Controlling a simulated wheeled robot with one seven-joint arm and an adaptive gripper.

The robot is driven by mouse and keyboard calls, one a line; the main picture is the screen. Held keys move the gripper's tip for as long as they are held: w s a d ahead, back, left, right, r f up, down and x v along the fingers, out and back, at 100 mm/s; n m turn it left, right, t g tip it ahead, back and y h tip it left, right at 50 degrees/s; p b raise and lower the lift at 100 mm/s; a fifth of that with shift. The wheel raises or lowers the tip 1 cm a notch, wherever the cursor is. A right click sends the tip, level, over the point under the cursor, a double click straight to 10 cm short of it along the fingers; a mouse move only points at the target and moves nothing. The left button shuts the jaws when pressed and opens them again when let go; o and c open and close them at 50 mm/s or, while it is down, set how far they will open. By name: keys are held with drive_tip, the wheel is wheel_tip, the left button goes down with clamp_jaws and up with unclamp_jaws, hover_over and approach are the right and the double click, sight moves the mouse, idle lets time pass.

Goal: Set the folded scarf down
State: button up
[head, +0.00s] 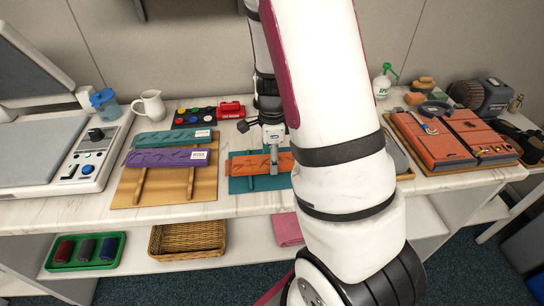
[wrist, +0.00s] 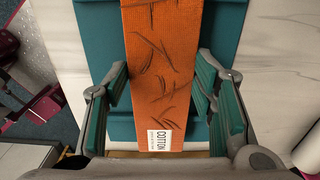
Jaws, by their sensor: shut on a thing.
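The folded scarf is a long orange strip (head: 247,165) with dark leaf marks. In the wrist view the scarf (wrist: 160,60) runs between the fingers, with a white cotton label near its lower end. My gripper (head: 274,158) is shut on the scarf, pointing down over the worktop; the wrist view shows its green-padded fingers (wrist: 163,90) on both sides of it. Under the scarf is a teal board (head: 243,186), which also shows in the wrist view (wrist: 99,45). I cannot tell whether the scarf touches it.
Left of it, a tan board (head: 125,190) holds a purple folded scarf (head: 165,158) and a teal one (head: 172,139). Behind are a paint tray (head: 193,117) and a red object (head: 231,110). An orange case (head: 440,150) lies right. My arm hides the middle right.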

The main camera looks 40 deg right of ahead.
drive_tip(key=o, duration=1.1)
drive_tip(key=shift+o, duration=0.2)
wheel_tip(320, 180, up, 11)
drive_tip(key=p, duration=0.1)
drive_tip(key=s+a+r+n+t, duration=0.2)
drive_tip(key=s+a+r+n, duration=0.2)
drive_tip(key=a+r+n, duration=0.6)
drive_tip(key=s+a+r+n+t, duration=0.1)
drive_tip(key=s+a+r+n, duration=0.2)
drive_tip(key=s+n, duration=0.3)
drive_tip(key=s+a+r+n+t, duration=0.1)
drive_tip(key=s+a+r+n, duration=0.2)
drive_tip(key=n, duration=0.5)
drive_tip(key=shift+s+a+n+t, duration=0.4)
drive_tip(key=shift+s+a, duration=0.45)
drive_tip(key=shift+s, duration=0.55)
